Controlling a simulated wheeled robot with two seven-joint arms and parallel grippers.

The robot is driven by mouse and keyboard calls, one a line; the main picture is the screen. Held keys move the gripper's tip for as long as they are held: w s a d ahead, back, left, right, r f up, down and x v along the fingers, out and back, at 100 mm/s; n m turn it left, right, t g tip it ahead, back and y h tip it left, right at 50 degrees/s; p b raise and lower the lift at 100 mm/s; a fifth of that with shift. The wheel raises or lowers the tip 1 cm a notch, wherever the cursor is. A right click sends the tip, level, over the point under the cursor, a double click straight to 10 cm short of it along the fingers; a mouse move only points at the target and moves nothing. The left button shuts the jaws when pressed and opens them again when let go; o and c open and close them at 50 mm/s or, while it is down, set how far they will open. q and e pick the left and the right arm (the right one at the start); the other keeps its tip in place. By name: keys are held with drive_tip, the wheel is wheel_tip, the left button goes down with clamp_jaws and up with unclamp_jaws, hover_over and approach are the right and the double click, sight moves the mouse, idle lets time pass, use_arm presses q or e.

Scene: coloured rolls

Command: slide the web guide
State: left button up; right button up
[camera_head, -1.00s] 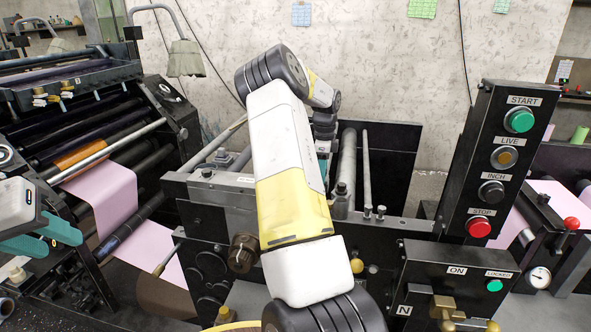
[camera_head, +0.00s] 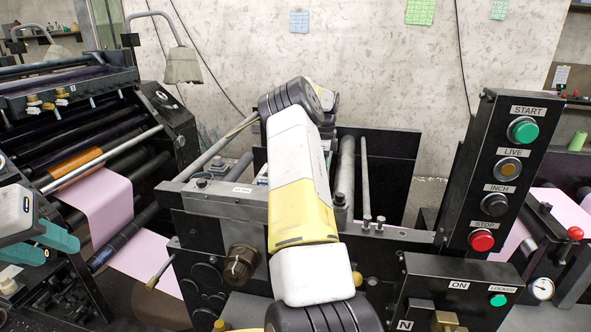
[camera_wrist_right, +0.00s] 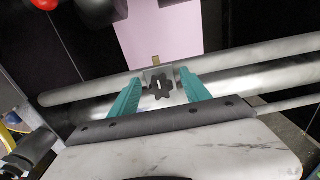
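In the right wrist view a black star-shaped knob (camera_wrist_right: 160,86) sits on a small grey metal block (camera_wrist_right: 158,72) on a metal bar, with a small brass piece above it. The pink web (camera_wrist_right: 158,35) runs behind the block. My right gripper (camera_wrist_right: 161,76) is open, its teal fingers on either side of the knob with a visible gap to it. In the head view my right arm hides the guide area and its own gripper. My left gripper (camera_head: 62,248) is at the left edge, open and empty, with its teal fingers apart.
Metal rollers (camera_wrist_right: 230,80) cross behind the knob. The left machine (camera_head: 85,130) carries the pink web (camera_head: 100,205). A lamp (camera_head: 182,65) hangs above.

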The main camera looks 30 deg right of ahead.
idle(0.3)
wheel_tip(320, 180, up, 8)
drive_tip(key=shift+f, duration=0.1)
idle(0.3)
idle(0.4)
